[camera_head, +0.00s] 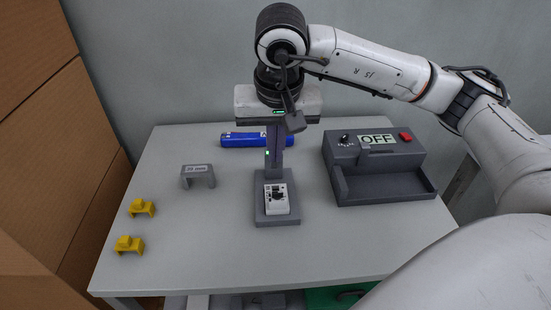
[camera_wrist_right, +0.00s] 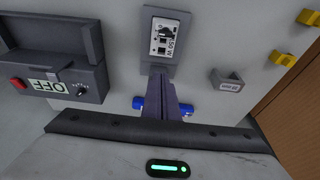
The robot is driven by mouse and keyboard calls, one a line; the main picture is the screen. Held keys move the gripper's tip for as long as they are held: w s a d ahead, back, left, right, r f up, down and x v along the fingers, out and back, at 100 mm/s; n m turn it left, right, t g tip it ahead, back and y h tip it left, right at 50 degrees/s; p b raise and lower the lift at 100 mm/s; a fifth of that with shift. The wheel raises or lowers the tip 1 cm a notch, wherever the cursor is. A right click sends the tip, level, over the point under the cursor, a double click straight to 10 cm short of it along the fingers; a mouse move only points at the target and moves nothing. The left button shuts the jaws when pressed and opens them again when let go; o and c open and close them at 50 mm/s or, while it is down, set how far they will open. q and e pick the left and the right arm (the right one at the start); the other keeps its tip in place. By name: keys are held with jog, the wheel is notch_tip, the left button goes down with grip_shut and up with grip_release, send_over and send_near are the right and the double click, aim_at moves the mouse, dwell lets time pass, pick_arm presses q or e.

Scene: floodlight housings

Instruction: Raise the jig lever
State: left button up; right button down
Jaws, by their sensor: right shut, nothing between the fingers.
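The dark grey jig (camera_head: 259,216) stands near the middle of the table, with a white housing (camera_head: 277,205) lying in it. The jig (camera_wrist_right: 148,32) and the white housing marked "50 W" (camera_wrist_right: 165,42) also show in the right wrist view. My right gripper (camera_head: 275,166) points down at the back end of the jig, fingers together and empty. Its fingers also show in the wrist view (camera_wrist_right: 161,78). I cannot make out the jig lever apart from the dark fingers; contact cannot be told. My left gripper is not in view.
A grey box with an "OFF" display (camera_head: 377,139), a red button and an open tray stands at right. A blue bar (camera_head: 240,139) lies behind the gripper. A grey bracket (camera_head: 198,175) and two yellow clips (camera_head: 142,208) (camera_head: 129,245) are at left. The front table is clear.

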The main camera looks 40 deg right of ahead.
jog(key=shift+s+f, duration=0.25)
jog(key=shift+f, duration=0.5)
notch_tip(320, 180, up, 7)
jog(key=p, duration=0.4)
jog(key=shift+w+p, duration=0.25)
jog(key=shift+p, duration=0.05)
jog(key=shift+s, duration=0.1)
